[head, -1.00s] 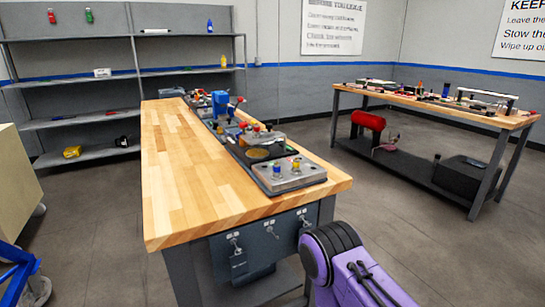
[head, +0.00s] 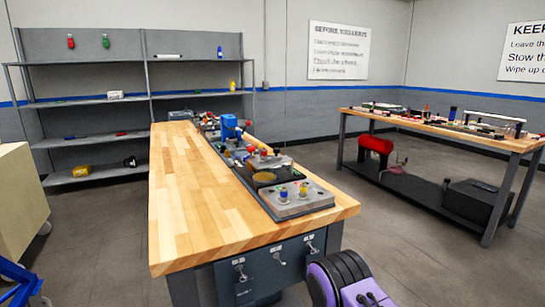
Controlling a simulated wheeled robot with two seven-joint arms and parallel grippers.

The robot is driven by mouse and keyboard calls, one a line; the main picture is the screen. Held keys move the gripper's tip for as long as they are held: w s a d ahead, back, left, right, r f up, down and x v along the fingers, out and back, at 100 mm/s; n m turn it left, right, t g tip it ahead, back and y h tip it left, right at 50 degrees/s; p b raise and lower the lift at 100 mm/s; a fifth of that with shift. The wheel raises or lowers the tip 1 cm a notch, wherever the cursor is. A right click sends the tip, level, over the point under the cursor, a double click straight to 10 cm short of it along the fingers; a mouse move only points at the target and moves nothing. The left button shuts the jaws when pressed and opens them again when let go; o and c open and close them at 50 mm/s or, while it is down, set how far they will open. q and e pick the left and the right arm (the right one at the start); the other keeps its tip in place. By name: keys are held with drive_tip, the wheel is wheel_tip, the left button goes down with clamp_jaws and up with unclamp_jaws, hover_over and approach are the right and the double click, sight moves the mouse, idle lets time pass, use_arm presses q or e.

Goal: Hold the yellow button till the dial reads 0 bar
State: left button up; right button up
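A grey control box (head: 296,205) sits near the front right end of the wooden workbench (head: 190,215). A small yellow button (head: 303,189) stands on its top, just right of a blue one (head: 283,194). A round tan disc (head: 264,178) lies on the dark base behind the box; I cannot tell whether it is the dial, and no reading is legible. A purple link of my own arm shows at the bottom, in front of the bench and apart from the button. Neither of my grippers is in view.
Pumps and fittings, including a blue part (head: 229,126), run along the bench's right side; its left side is bare. A second bench (head: 440,128) stands at the right and a shelf rack (head: 150,99) at the back left. Floor between the benches is clear.

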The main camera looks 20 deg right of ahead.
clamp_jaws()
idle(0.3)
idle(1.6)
